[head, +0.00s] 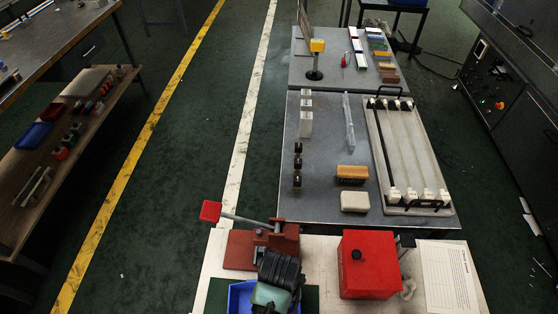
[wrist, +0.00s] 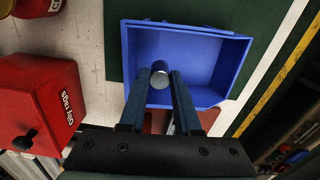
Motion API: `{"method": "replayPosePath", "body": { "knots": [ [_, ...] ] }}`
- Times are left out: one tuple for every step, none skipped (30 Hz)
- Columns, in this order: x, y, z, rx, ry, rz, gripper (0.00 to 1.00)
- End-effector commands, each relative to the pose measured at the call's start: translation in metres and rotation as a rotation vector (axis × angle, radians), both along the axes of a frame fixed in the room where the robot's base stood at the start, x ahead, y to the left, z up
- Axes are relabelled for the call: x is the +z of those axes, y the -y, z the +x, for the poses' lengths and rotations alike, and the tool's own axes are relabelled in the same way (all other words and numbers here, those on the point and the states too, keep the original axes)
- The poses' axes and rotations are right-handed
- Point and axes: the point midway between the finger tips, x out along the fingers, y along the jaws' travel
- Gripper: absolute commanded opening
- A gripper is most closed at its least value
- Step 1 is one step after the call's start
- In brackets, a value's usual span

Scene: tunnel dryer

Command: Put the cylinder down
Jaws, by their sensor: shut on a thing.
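The cylinder (wrist: 160,80) is small and metallic, with a dark side and a pale end. It sits between the two fingertips of my gripper (wrist: 160,75), which is shut on it. In the wrist view, both lie over the open blue bin (wrist: 235,65), whose visible floor is empty. I cannot tell how high the cylinder is above the bin floor. In the head view, my dark gripper hangs over the bench at the bottom, partly covering the blue bin (head: 238,298); the cylinder is hidden there.
A brown-red clamp (head: 275,240) with a red-knobbed lever stands just behind the bin. A red oily rags can (head: 368,265) stands to the right, with a paper sheet (head: 449,276) beyond it. A grey table (head: 330,212) behind holds blocks and a rack.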

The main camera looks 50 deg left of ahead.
Motion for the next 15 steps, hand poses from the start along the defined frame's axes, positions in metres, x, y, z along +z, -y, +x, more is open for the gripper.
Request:
{"method": "replayPosePath", "body": {
  "knots": [
    [-0.004, 0.0, 0.0, 0.0, 0.0, 0.0, 0.0],
    [-0.006, 0.0, 0.0, -0.001, 0.0, 0.0, 0.0],
    [-0.011, 0.0, 0.0, -0.001, -0.001, -0.001, 0.0],
    [-0.016, 0.0, 0.0, -0.001, -0.002, -0.001, 0.0],
    [-0.021, 0.0, 0.0, -0.001, -0.002, -0.001, 0.0],
    [-0.027, 0.0, 0.0, -0.001, -0.002, -0.001, 0.0],
    [-0.031, 0.0, 0.0, -0.001, -0.001, 0.0, 0.0],
    [-0.035, 0.0, 0.0, -0.001, -0.001, 0.0, 0.0],
    [-0.04, 0.0, 0.0, -0.002, 0.0, 0.0, 0.0],
    [-0.042, 0.0, 0.0, -0.002, 0.0, 0.0, 0.0],
    [-0.044, 0.0, 0.0, -0.002, 0.0, 0.0, 0.0],
    [-0.045, 0.0, 0.001, -0.002, 0.001, 0.001, 0.0],
    [-0.045, 0.0, 0.001, -0.002, 0.002, 0.001, 0.0],
    [-0.045, 0.0, 0.001, -0.002, 0.003, 0.002, 0.0],
    [-0.045, 0.0, 0.001, -0.002, 0.003, 0.002, 0.0]
  ]
}}
